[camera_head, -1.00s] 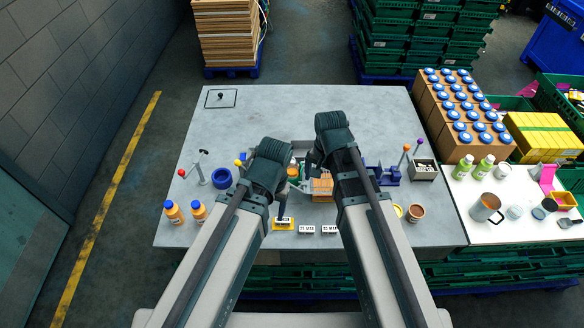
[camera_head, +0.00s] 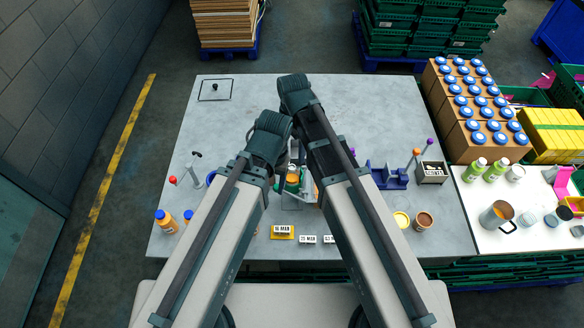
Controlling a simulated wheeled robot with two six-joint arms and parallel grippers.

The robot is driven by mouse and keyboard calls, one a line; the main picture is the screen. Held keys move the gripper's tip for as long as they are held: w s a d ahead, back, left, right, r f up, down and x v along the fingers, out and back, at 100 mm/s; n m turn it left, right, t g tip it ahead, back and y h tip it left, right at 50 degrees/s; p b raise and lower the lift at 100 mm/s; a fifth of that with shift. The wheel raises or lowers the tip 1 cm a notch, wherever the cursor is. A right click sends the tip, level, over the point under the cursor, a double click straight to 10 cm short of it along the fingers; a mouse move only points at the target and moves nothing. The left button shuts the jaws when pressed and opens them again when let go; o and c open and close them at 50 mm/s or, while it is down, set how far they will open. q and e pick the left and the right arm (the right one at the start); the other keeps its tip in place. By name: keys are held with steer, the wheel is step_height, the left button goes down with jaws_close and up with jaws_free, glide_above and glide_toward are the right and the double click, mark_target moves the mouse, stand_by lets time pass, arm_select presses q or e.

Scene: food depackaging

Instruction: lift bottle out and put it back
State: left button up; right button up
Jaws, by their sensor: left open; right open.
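A small bottle-like item with an orange top and green parts (camera_head: 292,180) stands in a grey tray (camera_head: 298,203) at the middle of the table, partly hidden by my arms. Two orange bottles with blue caps stand at the table's left front: one (camera_head: 164,222) is fully seen, the other (camera_head: 188,216) is partly covered by my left arm. My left gripper (camera_head: 281,186) is open beside the tray item, its fingers mostly hidden by the wrist. My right gripper (camera_head: 299,150) is open above and behind the tray, also largely hidden. I cannot see either gripper holding anything.
A blue fixture (camera_head: 388,177) and grey box (camera_head: 431,173) stand right of my arms. Label blocks (camera_head: 282,232) and two small tubs (camera_head: 423,220) lie in front. A white side table (camera_head: 480,225) holds green bottles and cups.

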mark_target(292, 169)
arm_select(q)
step_height(292, 169, down, 9)
steer(key=b, duration=0.8)
steer(key=shift+w+r+b, duration=0.15)
steer(key=shift+w+b, duration=0.2)
steer(key=shift+w, duration=0.05)
arm_select(e)
steer(key=f, duration=0.8)
steer(key=shift+w+f, duration=0.3)
steer(key=shift+w, duration=0.1)
step_height(292, 169, down, 5)
steer(key=b, duration=0.5)
steer(key=shift+a+f, duration=0.15)
arm_select(q)
step_height(292, 169, down, 5)
steer(key=shift+f, duration=0.1)
arm_select(e)
jaws_close()
